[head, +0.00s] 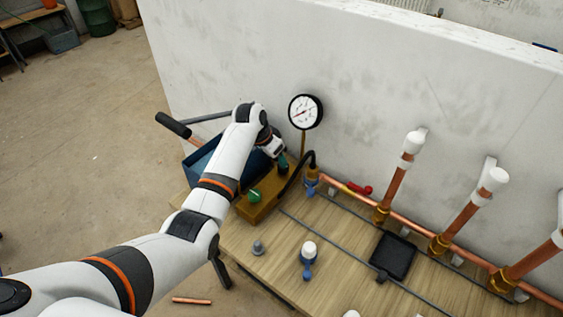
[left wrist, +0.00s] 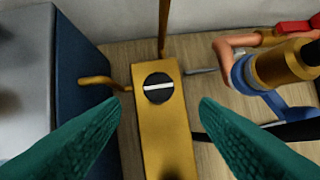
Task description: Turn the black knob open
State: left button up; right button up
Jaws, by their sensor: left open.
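The black knob (left wrist: 158,88) is round, with a white bar across its face. It sits on a brass block (left wrist: 165,135), and the bar lies nearly level in the left wrist view, across the block's length. My left gripper (left wrist: 160,106) is open, its teal fingers to either side of the knob and apart from it. In the head view the brass block (head: 262,208) stands on the bench, with a green round part on top. My left gripper (head: 283,163) is over its far end there, and the black knob is hidden. My right gripper is not in view.
A pressure gauge (head: 305,112) rises behind the block. A blue bin (head: 201,160) stands left of it. A black hose (head: 296,176) curves close on the right. Copper pipes (head: 461,219) with white caps, a black tray (head: 391,256) and a white wall (head: 400,80) lie farther right and behind.

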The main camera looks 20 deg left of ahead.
pick_arm(q)
jog(key=x, duration=0.6)
jog(key=shift+w, duration=0.15)
jog(key=shift+w+f, duration=0.1)
jog(key=shift+f, duration=0.05)
jog(key=c, duration=1)
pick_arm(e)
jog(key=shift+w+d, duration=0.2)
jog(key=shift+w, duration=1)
